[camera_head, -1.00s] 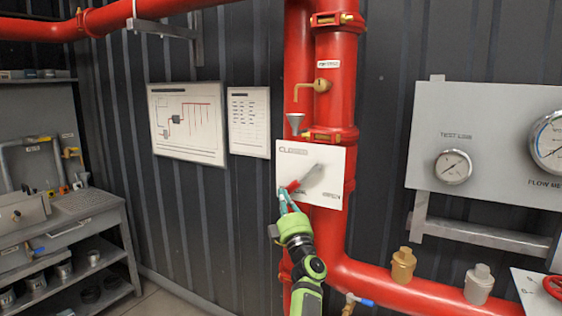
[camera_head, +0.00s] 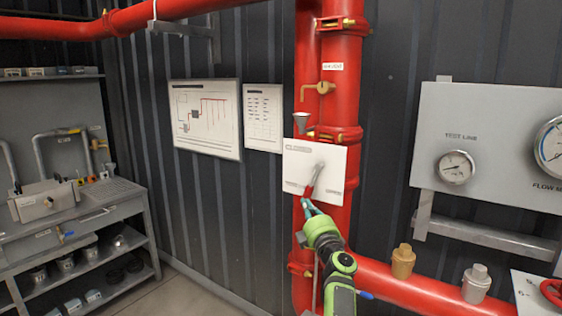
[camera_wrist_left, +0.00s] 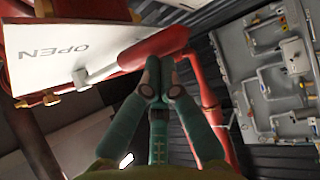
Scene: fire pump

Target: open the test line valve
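The test line valve is a lever with a grey shank and a red grip (camera_head: 311,188) on a white plate (camera_head: 335,175) on the red riser. The lever slants down and slightly left from its pivot. My left gripper (camera_head: 308,206) is at the lower end of the grip. Its teal fingers (camera_wrist_left: 159,68) are nearly together, their tips at the grip, apparently touching it. No grip between the fingers shows. My right gripper is out of view.
A gauge panel (camera_head: 490,130) stands at the right, above a red pipe (camera_head: 390,284) with a brass fitting (camera_head: 402,260). A grey workbench (camera_head: 95,208) stands at the left. Wall charts (camera_head: 205,118) hang between. A small brass valve (camera_head: 320,88) sits above the plate.

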